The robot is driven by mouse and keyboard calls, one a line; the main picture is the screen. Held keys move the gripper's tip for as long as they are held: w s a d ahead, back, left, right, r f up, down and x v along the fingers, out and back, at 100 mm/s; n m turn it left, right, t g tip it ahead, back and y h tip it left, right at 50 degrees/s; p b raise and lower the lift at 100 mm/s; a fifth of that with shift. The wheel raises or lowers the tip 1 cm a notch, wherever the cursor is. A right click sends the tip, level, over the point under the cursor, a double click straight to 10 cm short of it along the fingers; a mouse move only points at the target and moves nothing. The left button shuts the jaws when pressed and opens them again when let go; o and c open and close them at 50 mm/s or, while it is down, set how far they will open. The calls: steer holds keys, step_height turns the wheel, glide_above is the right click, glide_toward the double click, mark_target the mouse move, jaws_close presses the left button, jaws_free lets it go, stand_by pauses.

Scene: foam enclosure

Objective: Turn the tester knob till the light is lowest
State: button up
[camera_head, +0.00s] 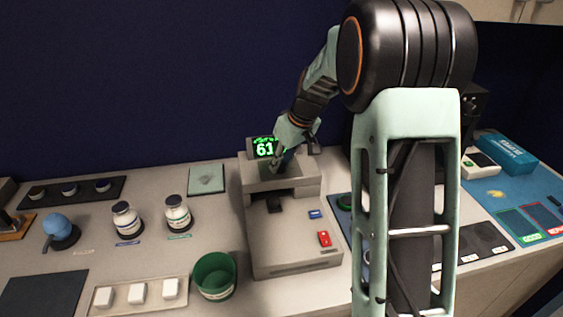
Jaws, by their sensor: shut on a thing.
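The tester (293,247) is a grey box in the middle of the bench, with a raised back part. A small dark display (262,148) on it shows a green "61" and a green trace; its right side is partly covered by my gripper. My gripper (277,165) reaches down from the right to the top of the raised part, just below the display. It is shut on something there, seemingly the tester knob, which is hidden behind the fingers. A red switch (323,239) and a blue part (315,214) sit on the tester's front deck.
A green cup (214,276) stands left of the tester, beside a tray (97,311) of white blocks. Two white jars (177,213) and a blue round object (59,230) are further left. My arm hides much of the bench to the right; a blue mat (500,192) lies beyond.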

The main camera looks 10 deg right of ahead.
steer(key=m+h, duration=0.1)
steer(key=m, duration=0.3)
steer(key=shift+a+m+t+h, duration=0.2)
steer(key=shift+m+t+h, duration=0.1)
steer(key=shift+m+h, duration=0.1)
steer(key=m+h, duration=0.2)
steer(key=m, duration=0.2)
steer(key=shift+a+m, duration=0.1)
steer(key=shift+m, duration=0.3)
steer(key=o, duration=1.1)
steer(key=shift+r, duration=0.15)
steer(key=v, duration=1.1)
steer(key=shift+r, duration=0.45)
